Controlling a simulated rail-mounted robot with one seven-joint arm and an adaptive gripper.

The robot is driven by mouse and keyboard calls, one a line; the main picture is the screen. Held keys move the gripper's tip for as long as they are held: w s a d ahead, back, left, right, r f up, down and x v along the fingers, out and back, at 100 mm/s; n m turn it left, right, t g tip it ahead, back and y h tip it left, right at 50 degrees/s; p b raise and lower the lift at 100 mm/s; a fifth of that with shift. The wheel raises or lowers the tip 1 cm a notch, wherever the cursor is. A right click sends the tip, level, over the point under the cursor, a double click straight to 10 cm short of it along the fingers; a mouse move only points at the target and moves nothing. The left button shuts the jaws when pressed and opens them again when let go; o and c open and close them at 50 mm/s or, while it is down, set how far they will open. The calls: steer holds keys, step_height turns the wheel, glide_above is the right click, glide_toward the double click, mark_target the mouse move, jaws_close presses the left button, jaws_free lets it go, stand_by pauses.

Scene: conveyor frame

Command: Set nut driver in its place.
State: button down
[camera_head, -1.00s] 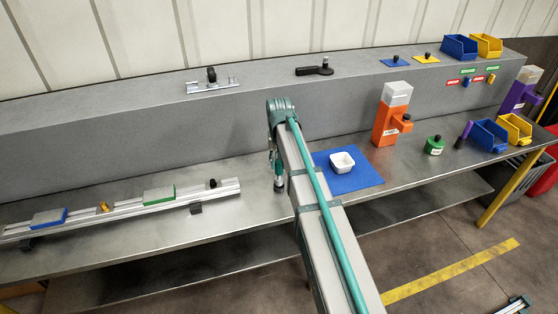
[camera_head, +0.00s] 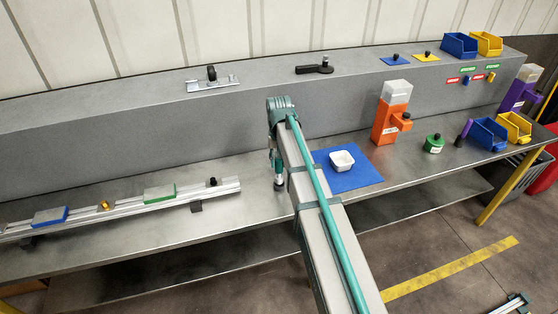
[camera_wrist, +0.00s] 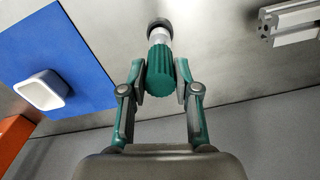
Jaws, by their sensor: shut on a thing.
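The nut driver (camera_wrist: 160,68) has a green ribbed handle, a pale collar and a dark round end in the wrist view. My gripper (camera_wrist: 160,82) is shut on its handle, one finger on each side. In the head view my gripper (camera_head: 277,168) points down over the metal bench, left of the blue mat. The nut driver (camera_head: 278,184) hangs below it there, small and partly hidden. I cannot tell whether its lower end touches the bench.
A white bowl (camera_head: 342,160) sits on a blue mat (camera_head: 365,178), with an orange dispenser (camera_head: 388,124) to its right. An aluminium rail (camera_head: 120,208) lies left. A grey ledge (camera_head: 130,135) runs behind. Bare bench surrounds the gripper.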

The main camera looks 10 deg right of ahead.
steer(key=shift+f, duration=0.25)
steer(key=shift+f, duration=0.3)
steer(key=shift+f+b, duration=0.65)
steer(key=shift+f, duration=0.25)
steer(key=c, duration=0.8)
jaws_free()
steer(key=shift+o, duration=0.2)
step_height(320, 180, up, 12)
steer(key=shift+f, duration=0.1)
